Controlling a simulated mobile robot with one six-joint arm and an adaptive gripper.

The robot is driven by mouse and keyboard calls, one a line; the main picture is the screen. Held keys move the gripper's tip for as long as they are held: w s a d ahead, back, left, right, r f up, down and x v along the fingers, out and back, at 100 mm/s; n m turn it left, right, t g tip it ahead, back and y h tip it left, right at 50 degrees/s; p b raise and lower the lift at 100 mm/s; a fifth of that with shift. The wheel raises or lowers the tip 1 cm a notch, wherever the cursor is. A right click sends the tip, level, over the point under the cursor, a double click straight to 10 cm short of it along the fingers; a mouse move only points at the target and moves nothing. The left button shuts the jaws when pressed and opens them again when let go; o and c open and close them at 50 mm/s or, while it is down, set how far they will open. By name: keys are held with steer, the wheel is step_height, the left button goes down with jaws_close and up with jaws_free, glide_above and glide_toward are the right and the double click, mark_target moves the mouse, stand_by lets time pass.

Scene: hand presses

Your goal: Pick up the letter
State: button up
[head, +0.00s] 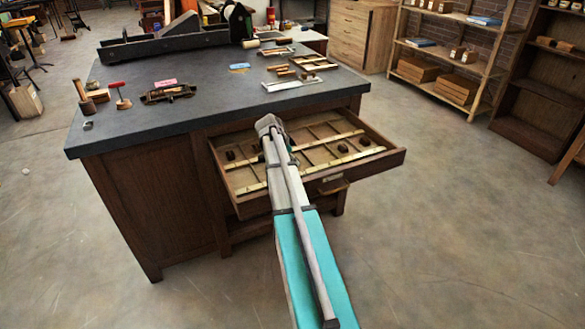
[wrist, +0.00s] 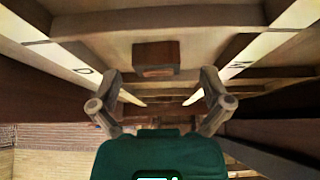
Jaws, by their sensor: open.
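A small dark brown wooden letter block (wrist: 155,58) lies in a compartment of the drawer in the wrist view, just ahead of the gap between my fingers. My gripper (wrist: 160,88) is open and empty, with one finger on each side of that gap and apart from the block. In the head view my gripper (head: 269,126) is over the back left part of the open drawer (head: 334,182). My arm hides part of the drawer there. Several other dark blocks (head: 343,148) lie in its compartments. Pale strips marked D (wrist: 82,71) and M (wrist: 240,66) show in the wrist view.
The drawer sticks out of a dark-topped workbench (head: 215,95). On the bench are a press (head: 165,42), a stamp with a red handle (head: 119,94), a wooden-handled tool (head: 84,97) and small trays. Wooden shelves stand at the right. The floor in front is clear.

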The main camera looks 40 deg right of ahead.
steer(key=shift+d+f, duration=0.15)
steer(key=shift+f, duration=0.15)
steer(key=shift+c, duration=0.2)
steer(key=c, duration=0.9)
